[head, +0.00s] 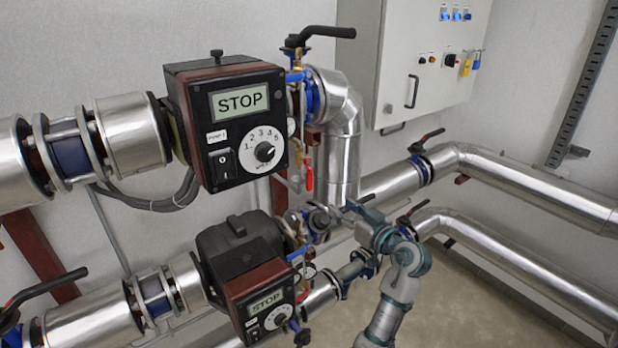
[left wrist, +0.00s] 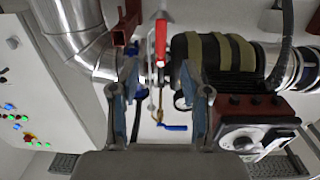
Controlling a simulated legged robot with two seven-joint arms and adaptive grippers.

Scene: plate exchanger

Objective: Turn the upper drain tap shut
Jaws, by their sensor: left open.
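The upper drain tap's red handle (head: 308,178) hangs pointing down beside the upper pump (head: 230,120), at its lower right. In the left wrist view the red handle (left wrist: 161,42) shows in the gap between my fingers, seemingly beyond them and not touched. My left gripper (head: 338,212) is below and to the right of the handle in the head view, partly lost against the pipework. In the left wrist view my left gripper (left wrist: 158,88) is open and empty, with one finger on each side. My right gripper is not in view.
The lower pump (head: 245,265) and its valves crowd the space below. A vertical silver pipe (head: 343,165) stands just right of the tap. A blue lever (left wrist: 172,127) shows between my fingers. A control cabinet (head: 425,60) hangs at the upper right.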

